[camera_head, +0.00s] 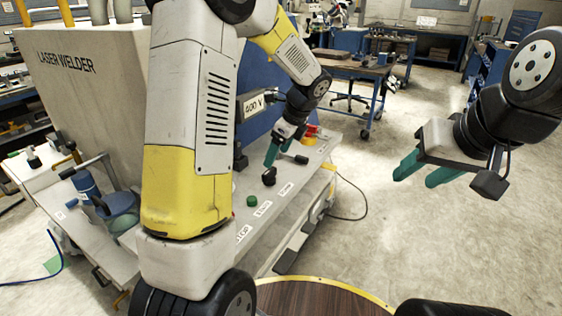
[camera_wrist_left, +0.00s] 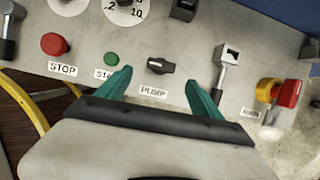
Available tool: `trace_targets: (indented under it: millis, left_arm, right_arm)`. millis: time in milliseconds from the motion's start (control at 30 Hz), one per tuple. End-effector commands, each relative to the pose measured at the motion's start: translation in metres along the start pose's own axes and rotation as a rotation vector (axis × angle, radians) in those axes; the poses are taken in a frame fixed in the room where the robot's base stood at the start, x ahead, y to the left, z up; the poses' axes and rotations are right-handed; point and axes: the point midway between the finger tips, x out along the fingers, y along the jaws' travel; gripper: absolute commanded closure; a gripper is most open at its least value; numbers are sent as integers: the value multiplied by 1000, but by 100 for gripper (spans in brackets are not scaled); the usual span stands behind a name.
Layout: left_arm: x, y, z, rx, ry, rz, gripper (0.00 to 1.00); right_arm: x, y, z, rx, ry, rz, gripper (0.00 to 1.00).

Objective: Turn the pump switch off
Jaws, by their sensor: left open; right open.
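The pump switch is a black rotary knob (camera_wrist_left: 160,66) above a label (camera_wrist_left: 153,92) reading PUMP. Its handle lies nearly crosswise in the left wrist view; no on or off marks are readable. The knob also shows in the head view (camera_head: 269,176) on the grey panel. My left gripper (camera_wrist_left: 159,77) is open, its green fingers on either side of the knob in the wrist picture; contact cannot be told. In the head view my left gripper (camera_head: 272,155) hangs over the panel by the knob. My right gripper (camera_head: 414,179) is open and empty, over the floor at right.
A green button (camera_wrist_left: 111,59) and a red stop button (camera_wrist_left: 54,44) sit left of the knob in the wrist view. A toggle lever (camera_wrist_left: 224,70) and a red-yellow main switch (camera_wrist_left: 279,93) sit right.

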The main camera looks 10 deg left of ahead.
Motion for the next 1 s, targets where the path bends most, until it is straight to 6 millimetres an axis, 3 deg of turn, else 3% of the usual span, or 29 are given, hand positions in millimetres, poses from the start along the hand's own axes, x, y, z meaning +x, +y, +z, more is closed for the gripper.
trace_targets:
  millis: [167, 600, 967, 1000]
  left_arm:
    - [14, -4, -1, 37, -8, 7, 24]
    - [76, -3, -1, 33, -7, 5, 24]
    - [83, -3, -1, 31, -7, 4, 24]
    - [83, -3, -1, 31, -7, 4, 30]
  right_arm:
    - [0, 0, 0, 0, 0, 0, 54]
    - [0, 0, 0, 0, 0, 0, 54]
    - [0, 0, 0, 0, 0, 0, 54]
    - [0, 0, 0, 0, 0, 0, 54]
